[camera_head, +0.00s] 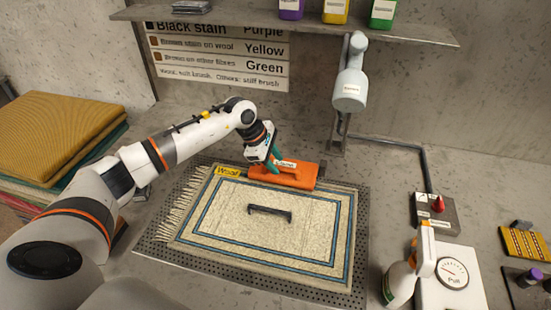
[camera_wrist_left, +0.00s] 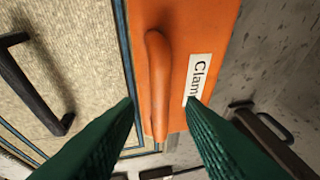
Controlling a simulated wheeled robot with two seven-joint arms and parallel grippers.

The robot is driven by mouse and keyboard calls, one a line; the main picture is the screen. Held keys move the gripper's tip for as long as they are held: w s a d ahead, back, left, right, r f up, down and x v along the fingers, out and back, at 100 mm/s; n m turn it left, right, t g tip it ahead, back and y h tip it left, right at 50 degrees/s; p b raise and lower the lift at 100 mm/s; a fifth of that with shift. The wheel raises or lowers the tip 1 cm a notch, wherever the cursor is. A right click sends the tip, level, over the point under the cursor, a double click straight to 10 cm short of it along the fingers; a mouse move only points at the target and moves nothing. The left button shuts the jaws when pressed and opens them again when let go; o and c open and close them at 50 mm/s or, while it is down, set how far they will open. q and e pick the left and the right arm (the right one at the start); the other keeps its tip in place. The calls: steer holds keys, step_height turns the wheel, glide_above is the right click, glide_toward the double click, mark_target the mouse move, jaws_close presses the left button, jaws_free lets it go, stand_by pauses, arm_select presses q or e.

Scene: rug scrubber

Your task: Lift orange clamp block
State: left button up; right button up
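The orange clamp block (camera_head: 298,177) lies along the far edge of the cream rug (camera_head: 228,207). In the left wrist view the block (camera_wrist_left: 200,40) has a raised orange bar handle (camera_wrist_left: 157,75) and a white label starting "Clam". My left gripper (camera_head: 272,164) is at the block's left part, pointing down. In the left wrist view its green fingers (camera_wrist_left: 161,103) are apart, one to each side of the handle's line. Whether they touch the handle cannot be told. My right gripper is in neither view.
A black handle (camera_head: 270,211) sits mid-rug. The rug lies on a dark perforated panel (camera_head: 358,270). A white nozzle (camera_head: 350,90) hangs behind the block. A spray bottle (camera_head: 404,275), a "Pull" gauge (camera_head: 452,274) and a red-button box (camera_head: 436,212) stand right.

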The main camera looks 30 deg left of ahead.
arm_select(q)
steer(key=shift+w+d+f, duration=0.1)
steer(key=shift+w+f, duration=0.05)
steer(key=shift+f, duration=0.3)
steer(key=shift+c, duration=0.3)
jaws_close()
steer(key=shift+w, duration=0.1)
